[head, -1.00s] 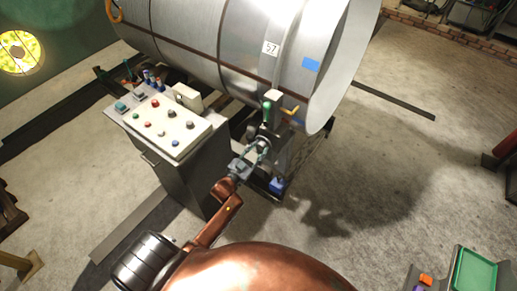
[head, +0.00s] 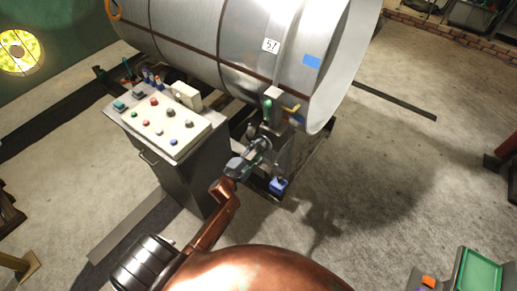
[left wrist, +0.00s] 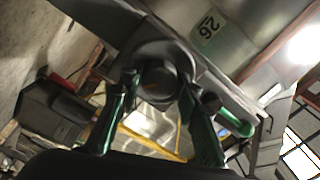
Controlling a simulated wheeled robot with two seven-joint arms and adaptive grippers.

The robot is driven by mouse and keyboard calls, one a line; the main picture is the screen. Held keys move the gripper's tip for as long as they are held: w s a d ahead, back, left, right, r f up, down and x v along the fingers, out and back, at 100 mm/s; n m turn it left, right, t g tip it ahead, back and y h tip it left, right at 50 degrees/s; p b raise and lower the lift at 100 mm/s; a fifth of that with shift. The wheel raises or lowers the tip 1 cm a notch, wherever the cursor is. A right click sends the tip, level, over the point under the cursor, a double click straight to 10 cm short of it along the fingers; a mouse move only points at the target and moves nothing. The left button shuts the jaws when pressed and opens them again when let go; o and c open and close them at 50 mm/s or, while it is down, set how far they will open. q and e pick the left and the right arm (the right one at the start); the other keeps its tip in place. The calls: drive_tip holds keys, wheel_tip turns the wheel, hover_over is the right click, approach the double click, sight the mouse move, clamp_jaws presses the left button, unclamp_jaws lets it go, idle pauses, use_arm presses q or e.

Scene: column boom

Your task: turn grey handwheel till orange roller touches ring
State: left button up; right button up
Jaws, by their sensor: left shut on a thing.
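The grey handwheel (left wrist: 160,52) shows in the left wrist view as a dark grey round rim with a hub. My left gripper (left wrist: 160,92) has its green fingers on both sides of the wheel and is shut on it. In the head view my left gripper (head: 260,146) is at the post below the drum's near end and covers most of the wheel. A small orange roller (head: 291,108) is beside the lower edge of the ring (head: 285,62) around the drum. Whether roller and ring touch is too small to tell. My right gripper is out of view.
A control cabinet (head: 178,165) with coloured buttons stands just left of my left arm. The big metal drum (head: 190,35) is above the wheel. A green knob (head: 267,104) and a blue block (head: 278,184) are close to the gripper.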

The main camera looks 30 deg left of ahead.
use_arm(q)
drive_tip(key=m+b, duration=0.2)
drive_tip(key=m, duration=0.2)
drive_tip(key=shift+f, duration=0.15)
drive_tip(key=shift+m+b, duration=0.65)
drive_tip(key=shift+m, duration=0.95)
drive_tip(key=o, duration=1.2)
drive_tip(key=shift+c, duration=0.2)
drive_tip(key=s, duration=1.2)
drive_tip(key=shift+a, duration=0.45)
